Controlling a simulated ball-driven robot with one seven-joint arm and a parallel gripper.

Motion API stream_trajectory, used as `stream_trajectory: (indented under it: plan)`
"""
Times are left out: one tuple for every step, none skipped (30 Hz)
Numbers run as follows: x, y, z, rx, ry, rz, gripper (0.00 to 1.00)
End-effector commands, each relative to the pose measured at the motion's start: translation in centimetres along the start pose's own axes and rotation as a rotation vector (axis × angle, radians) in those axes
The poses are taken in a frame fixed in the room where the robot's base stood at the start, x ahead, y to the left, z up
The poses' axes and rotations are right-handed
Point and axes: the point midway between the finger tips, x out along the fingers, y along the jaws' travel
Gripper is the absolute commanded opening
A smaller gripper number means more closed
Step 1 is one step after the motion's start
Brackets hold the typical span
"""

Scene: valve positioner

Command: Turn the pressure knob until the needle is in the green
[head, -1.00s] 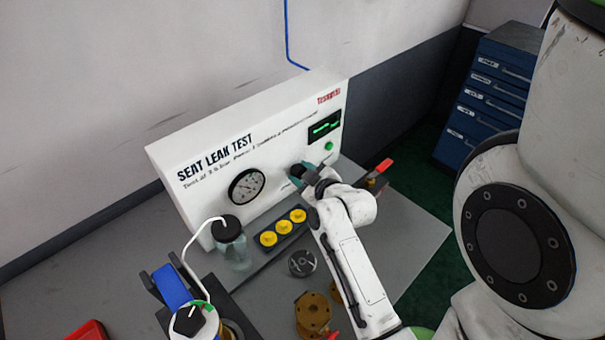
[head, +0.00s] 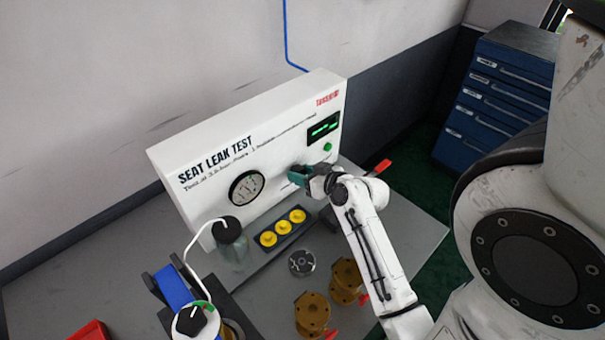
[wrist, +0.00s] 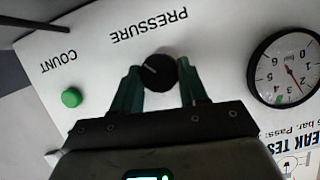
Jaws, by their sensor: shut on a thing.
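The white SEAT LEAK TEST panel (head: 205,205) stands on the bench. Its black pressure knob (wrist: 158,72) has a pale pointer line and sits under the PRESSURE label in the wrist view. My gripper (head: 300,176) is at the panel face, and in the wrist view its teal fingers (wrist: 160,84) are shut on the knob, one on each side. The round gauge (head: 246,187) is left of the knob in the head view. In the wrist view the gauge (wrist: 284,66) shows a red needle near a small green mark on the dial; the needle looks just off that mark.
A green COUNT button (wrist: 71,98) is beside the knob. A jar (head: 232,245) with a tube and a tray of yellow caps (head: 283,230) stand below the panel. Brass valves (head: 312,312) are near my arm. A blue drawer cabinet (head: 497,95) stands at right.

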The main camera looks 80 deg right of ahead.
Motion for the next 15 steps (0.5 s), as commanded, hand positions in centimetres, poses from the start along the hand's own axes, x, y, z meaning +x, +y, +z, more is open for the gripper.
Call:
stream_trajectory:
  plan:
    - [0.1, -0.03, -0.05, 0.039, 0.002, -0.019, 0.13]
    - [0.09, 0.05, -0.06, 0.066, 0.002, -0.029, 0.13]
    - [0.11, 0.06, -0.04, 0.1, 0.002, -0.044, 0.13]
    - [0.11, 0.09, -0.05, 0.127, 0.003, -0.054, 0.13]
    - [0.12, 0.11, -0.05, 0.151, 0.003, -0.065, 0.13]
    - [0.12, 0.15, -0.02, 0.185, 0.002, -0.078, 0.13]
    - [0.11, 0.17, -0.02, 0.209, 0.003, -0.088, 0.13]
    - [0.11, 0.2, -0.01, 0.232, 0.003, -0.097, 0.13]
    - [0.1, 0.24, 0.01, 0.263, 0.002, -0.11, 0.13]
    - [0.11, 0.23, 0.0, 0.284, 0.003, -0.12, 0.13]
    - [0.12, 0.25, 0.0, 0.305, 0.003, -0.128, 0.13]
    - [0.12, 0.27, 0.0, 0.332, 0.003, -0.139, 0.13]
    - [0.13, 0.28, 0.01, 0.35, 0.002, -0.147, 0.13]
    - [0.14, 0.27, 0.01, 0.369, 0.003, -0.155, 0.13]
    - [0.14, 0.33, 0.01, 0.391, 0.003, -0.163, 0.13]
